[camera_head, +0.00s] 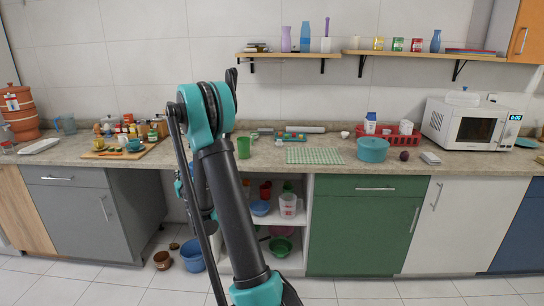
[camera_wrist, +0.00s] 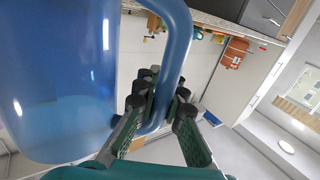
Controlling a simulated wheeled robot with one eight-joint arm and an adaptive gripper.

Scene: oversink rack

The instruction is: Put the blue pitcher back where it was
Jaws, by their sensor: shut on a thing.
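The blue pitcher (camera_wrist: 55,75) fills the left of the wrist view, very close to the camera. My gripper (camera_wrist: 160,103) is shut around its curved blue handle (camera_wrist: 178,50). The wrist picture is strongly turned, so I cannot tell the pitcher's tilt. In the head view my own arm covers most of the gripper and the held pitcher; only a little blue shows beside the arm in front of the counter. I cannot tell whether the pitcher touches anything.
The counter (camera_head: 330,140) holds a green cup (camera_head: 244,147), a striped mat (camera_head: 315,155), a teal pot (camera_head: 372,150), a red rack (camera_head: 388,134) and a microwave (camera_head: 465,124). Open shelves below hold a clear pitcher (camera_head: 289,206) and bowls. A blue bucket (camera_head: 192,256) stands on the floor. Wall shelves (camera_head: 288,55) hold vases.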

